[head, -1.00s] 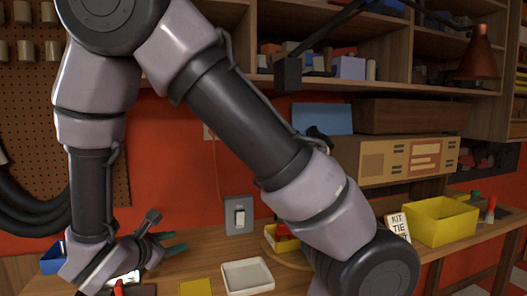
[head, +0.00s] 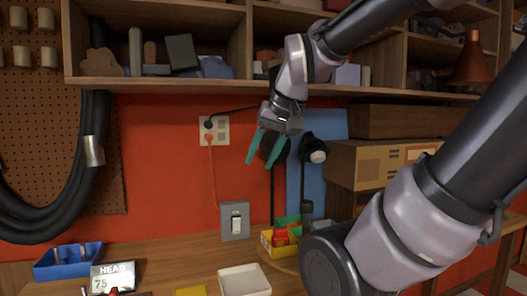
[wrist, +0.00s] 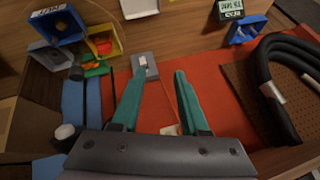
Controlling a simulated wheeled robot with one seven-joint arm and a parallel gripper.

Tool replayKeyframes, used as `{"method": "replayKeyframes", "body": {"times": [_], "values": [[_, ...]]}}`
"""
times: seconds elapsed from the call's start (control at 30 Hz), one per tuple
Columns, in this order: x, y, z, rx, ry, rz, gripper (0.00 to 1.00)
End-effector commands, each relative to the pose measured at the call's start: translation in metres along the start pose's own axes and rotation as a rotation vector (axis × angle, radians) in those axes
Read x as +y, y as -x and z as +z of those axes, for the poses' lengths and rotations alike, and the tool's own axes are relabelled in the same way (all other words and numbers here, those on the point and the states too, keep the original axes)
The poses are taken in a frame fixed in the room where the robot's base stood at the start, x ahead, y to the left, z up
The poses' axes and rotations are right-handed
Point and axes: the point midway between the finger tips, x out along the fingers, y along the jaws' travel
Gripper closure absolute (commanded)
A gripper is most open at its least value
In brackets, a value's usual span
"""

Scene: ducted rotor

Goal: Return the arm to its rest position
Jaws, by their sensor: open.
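My gripper (head: 266,148) hangs in the upper middle of the head view, below the shelf and in front of the red wall. Its two teal fingers point down and stand apart with nothing between them. In the wrist view my gripper (wrist: 155,80) also shows open and empty. The bench lies well beyond the fingertips. My arm comes in from the right side of the head view, with its elbow low in front of the bench.
The wooden shelf (head: 290,90) runs close above my gripper. A black lamp (head: 313,150) stands just right of it. On the bench (head: 170,255) are a blue bin (head: 68,262), a white tray (head: 245,280), a yellow bin (head: 268,243) and a grey switch box (head: 235,221).

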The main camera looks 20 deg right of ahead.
Motion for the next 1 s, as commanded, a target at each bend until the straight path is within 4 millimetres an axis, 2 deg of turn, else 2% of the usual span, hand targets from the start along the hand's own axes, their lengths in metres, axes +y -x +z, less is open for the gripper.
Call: {"method": "replayKeyframes", "body": {"times": [0.03,0.17,1.0], "values": [[0.0004,0.0068,-0.0011,0.031,-0.033,-0.013,0.56],[-0.0007,0.0132,-0.0021,0.061,-0.072,-0.032,0.56],[-0.001,0.0131,-0.0023,0.06,-0.07,-0.033,0.56]]}}
